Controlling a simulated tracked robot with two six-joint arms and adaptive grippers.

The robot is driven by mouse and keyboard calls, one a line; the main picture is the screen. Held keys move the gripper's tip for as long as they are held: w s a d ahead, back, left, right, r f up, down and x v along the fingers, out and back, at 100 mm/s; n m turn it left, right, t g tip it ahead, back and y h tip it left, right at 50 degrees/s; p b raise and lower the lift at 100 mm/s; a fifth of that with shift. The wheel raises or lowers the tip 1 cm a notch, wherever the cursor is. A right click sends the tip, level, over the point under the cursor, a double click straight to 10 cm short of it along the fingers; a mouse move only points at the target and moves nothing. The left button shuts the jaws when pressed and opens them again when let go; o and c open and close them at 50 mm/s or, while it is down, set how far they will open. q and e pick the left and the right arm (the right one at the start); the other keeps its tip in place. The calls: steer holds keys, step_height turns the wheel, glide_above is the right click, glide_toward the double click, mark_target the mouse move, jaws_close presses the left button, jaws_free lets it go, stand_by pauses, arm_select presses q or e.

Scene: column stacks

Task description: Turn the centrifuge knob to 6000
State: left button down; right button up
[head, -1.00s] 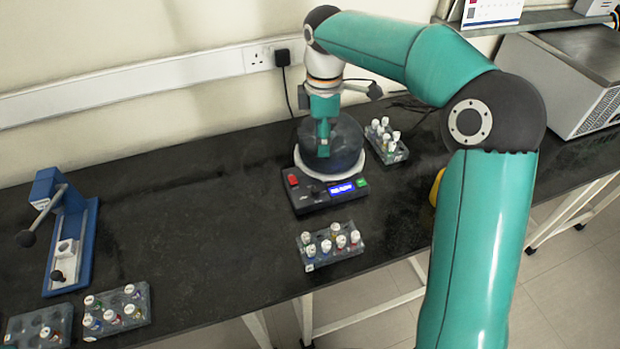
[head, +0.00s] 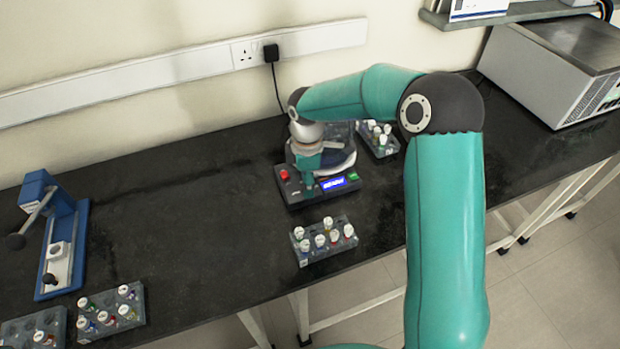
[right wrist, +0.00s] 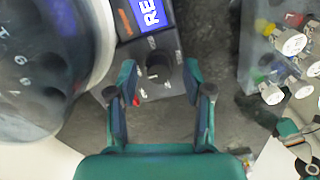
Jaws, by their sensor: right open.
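The centrifuge (head: 297,199) stands on the black bench, with a red button, a lit blue display (head: 334,183) and a green button on its front panel. My right gripper (head: 308,182) is low over the panel, left of the display, and hides the knob in the head view. In the right wrist view the dark round knob (right wrist: 158,66) lies between the fingertips of my open right gripper (right wrist: 160,75), with a gap on each side. The display (right wrist: 150,14) shows "RE", the rest cut off. My left gripper is not in view.
A vial rack (head: 322,252) stands in front of the centrifuge and another (head: 388,143) to its right. A blue hand press (head: 75,250) and two racks are at the left. A grey box-shaped machine (head: 556,70) stands at the right. The bench's middle left is clear.

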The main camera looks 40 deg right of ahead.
jaws_close()
steer(key=shift+s+d, duration=0.1)
steer(key=shift+d, duration=0.35)
steer(key=shift+a, duration=0.3)
